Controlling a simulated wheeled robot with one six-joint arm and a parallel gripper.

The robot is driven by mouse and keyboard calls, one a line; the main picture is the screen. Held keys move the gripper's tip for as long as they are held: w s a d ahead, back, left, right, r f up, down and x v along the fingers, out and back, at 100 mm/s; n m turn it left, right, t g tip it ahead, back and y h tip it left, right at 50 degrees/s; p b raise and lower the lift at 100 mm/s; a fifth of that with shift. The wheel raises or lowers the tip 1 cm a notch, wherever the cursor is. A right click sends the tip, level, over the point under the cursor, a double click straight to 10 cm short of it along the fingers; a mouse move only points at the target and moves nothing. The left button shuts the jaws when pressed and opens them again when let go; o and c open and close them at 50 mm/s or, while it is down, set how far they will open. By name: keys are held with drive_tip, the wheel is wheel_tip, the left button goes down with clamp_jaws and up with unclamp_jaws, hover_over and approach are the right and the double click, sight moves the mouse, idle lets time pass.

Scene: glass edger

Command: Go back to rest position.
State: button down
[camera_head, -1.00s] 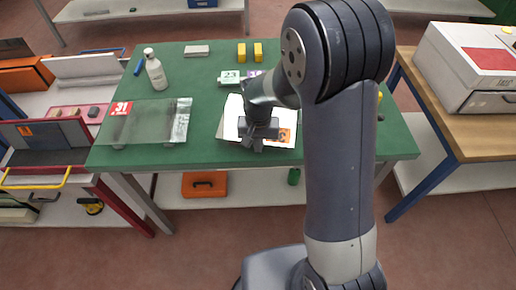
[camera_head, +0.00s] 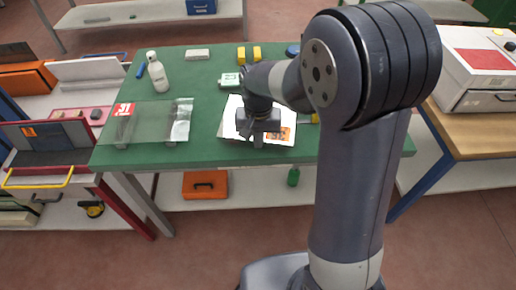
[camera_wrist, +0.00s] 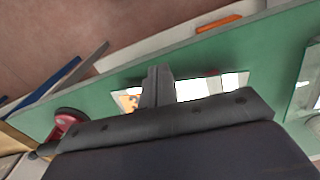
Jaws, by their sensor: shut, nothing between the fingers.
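My gripper (camera_head: 257,140) hangs over the green table (camera_head: 205,140) in the head view, above a white sheet with an orange label (camera_head: 278,135). In the wrist view the fingers of my gripper (camera_wrist: 158,72) are together with nothing between them. The sheet also shows behind them in the wrist view (camera_wrist: 195,88). My forearm hides part of the table's right side in the head view.
A glass pane (camera_head: 150,124) lies at the table's left. A white bottle (camera_head: 158,72), yellow blocks (camera_head: 256,54) and a grey-white block (camera_head: 197,54) stand farther back. A white box (camera_head: 482,65) sits on the wooden table at right. An orange case (camera_head: 205,185) lies below.

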wheel_tip(320, 180, up, 4)
drive_tip(key=shift+f, duration=0.2)
